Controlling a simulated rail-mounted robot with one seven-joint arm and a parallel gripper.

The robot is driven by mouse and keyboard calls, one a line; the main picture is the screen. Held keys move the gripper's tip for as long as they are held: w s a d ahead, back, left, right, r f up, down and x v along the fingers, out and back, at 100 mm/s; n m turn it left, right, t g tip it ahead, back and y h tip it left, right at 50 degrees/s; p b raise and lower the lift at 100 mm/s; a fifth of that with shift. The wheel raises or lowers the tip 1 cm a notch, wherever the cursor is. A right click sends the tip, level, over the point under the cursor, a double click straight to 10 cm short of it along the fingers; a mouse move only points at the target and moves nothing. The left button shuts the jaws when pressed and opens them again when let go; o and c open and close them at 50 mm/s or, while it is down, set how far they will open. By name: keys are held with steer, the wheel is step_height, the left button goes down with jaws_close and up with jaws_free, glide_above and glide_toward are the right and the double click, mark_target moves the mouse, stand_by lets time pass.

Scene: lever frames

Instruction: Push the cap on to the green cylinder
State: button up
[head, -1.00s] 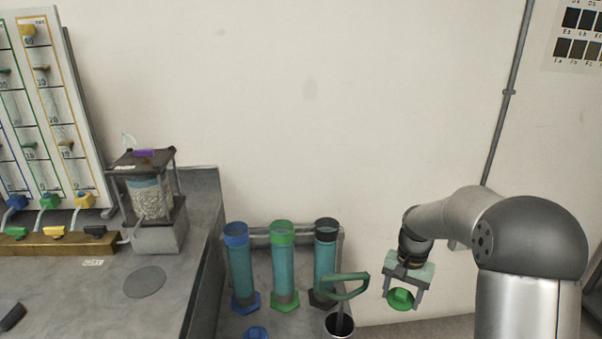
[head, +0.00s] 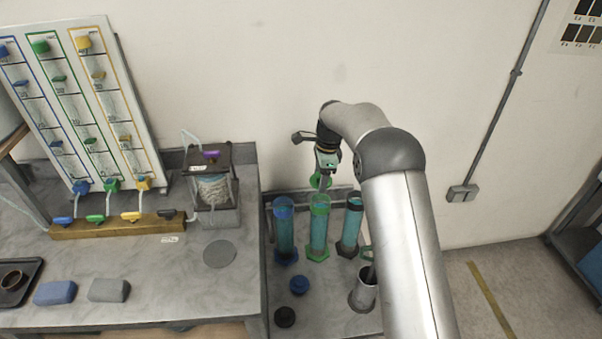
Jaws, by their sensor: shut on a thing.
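The green cylinder (head: 318,229) stands upright on its green base in the middle of a row of three, with a green rim at its top. My gripper (head: 322,181) is shut on a green cap (head: 317,182). It holds the cap close above the green cylinder's mouth. The cap looks tilted, and part of it is hidden by the gripper's fingers. I cannot tell whether the cap touches the rim.
A blue-rimmed cylinder (head: 284,230) stands left of the green one and a black-rimmed cylinder (head: 351,226) right of it. A blue cap (head: 299,285) and a black cap (head: 285,317) lie in front. A grey cup (head: 362,294) stands at front right.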

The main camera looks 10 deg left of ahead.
steer(key=shift+d+f+b, duration=0.3)
steer(key=shift+f+b, duration=0.25)
steer(key=shift+f, duration=0.35)
steer(key=shift+f+b, duration=1.3)
steer(key=shift+f, duration=1)
steer(key=shift+a+f, duration=0.15)
steer(key=o, duration=1.4)
steer(key=shift+c, duration=0.2)
steer(key=shift+r+p, duration=2)
steer(key=shift+r, duration=1.55)
